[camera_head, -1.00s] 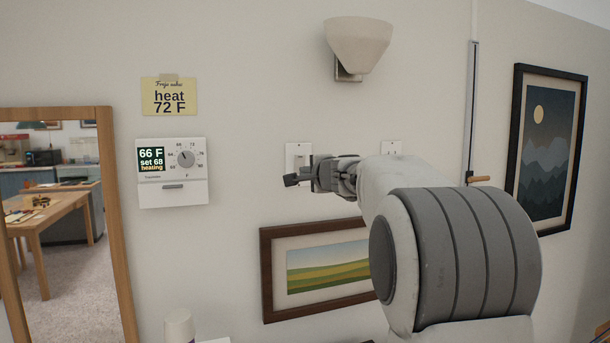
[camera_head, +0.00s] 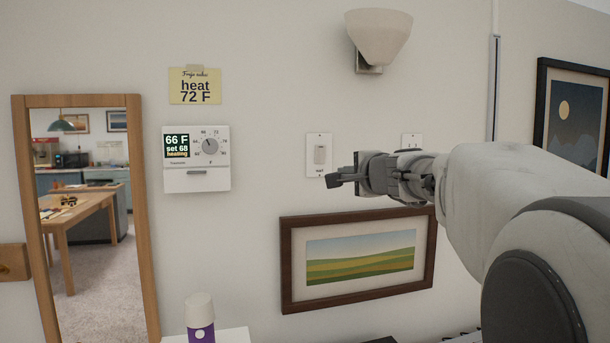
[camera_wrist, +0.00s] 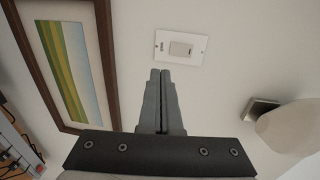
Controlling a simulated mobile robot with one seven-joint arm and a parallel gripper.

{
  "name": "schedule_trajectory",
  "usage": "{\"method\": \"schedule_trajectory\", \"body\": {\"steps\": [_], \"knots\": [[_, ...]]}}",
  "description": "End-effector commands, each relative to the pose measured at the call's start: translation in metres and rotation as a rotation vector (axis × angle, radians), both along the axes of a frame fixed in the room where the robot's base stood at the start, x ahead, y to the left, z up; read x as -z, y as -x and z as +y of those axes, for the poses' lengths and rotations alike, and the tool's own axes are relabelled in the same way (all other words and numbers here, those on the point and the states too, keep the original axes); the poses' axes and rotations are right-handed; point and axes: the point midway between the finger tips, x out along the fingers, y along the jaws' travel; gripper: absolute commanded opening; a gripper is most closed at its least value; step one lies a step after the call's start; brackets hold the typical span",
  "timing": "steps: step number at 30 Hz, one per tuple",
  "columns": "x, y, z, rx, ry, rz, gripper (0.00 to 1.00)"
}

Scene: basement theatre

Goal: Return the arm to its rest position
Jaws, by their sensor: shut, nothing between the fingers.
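My gripper (camera_head: 332,181) is at the end of my arm, which reaches in from the right in the head view. It is in front of the wall, just below and right of a white wall switch (camera_head: 319,155). In the wrist view my gripper's fingers (camera_wrist: 160,75) are together with nothing between them. The switch (camera_wrist: 181,47) shows just beyond the fingertips there, and I see no contact with it.
A thermostat (camera_head: 196,158) reading 66 F, set 68, heating, hangs under a yellow note (camera_head: 195,86). A framed landscape (camera_head: 358,259) hangs below my gripper and a wall lamp (camera_head: 379,38) above. A mirror (camera_head: 142,200) is at left. A white-capped purple bottle (camera_head: 200,317) stands low.

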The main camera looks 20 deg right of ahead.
Motion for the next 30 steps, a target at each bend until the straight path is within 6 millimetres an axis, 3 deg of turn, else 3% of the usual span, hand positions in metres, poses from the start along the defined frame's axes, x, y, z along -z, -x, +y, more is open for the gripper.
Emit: {"method": "schedule_trajectory", "body": {"steps": [11, 14, 16, 20, 24, 30], "knots": [[0.001, 0.003, 0.003, -0.007, 0.01, 0.004, 0.0], [0.007, 0.013, 0.021, -0.052, 0.063, 0.031, 0.0], [0.018, 0.028, 0.045, -0.112, 0.137, 0.068, 0.0], [0.053, 0.073, 0.098, -0.272, 0.332, 0.17, 0.0], [0.104, 0.134, 0.142, -0.452, 0.562, 0.295, 0.0], [0.185, 0.229, 0.169, -0.687, 0.899, 0.484, 0.0]]}}
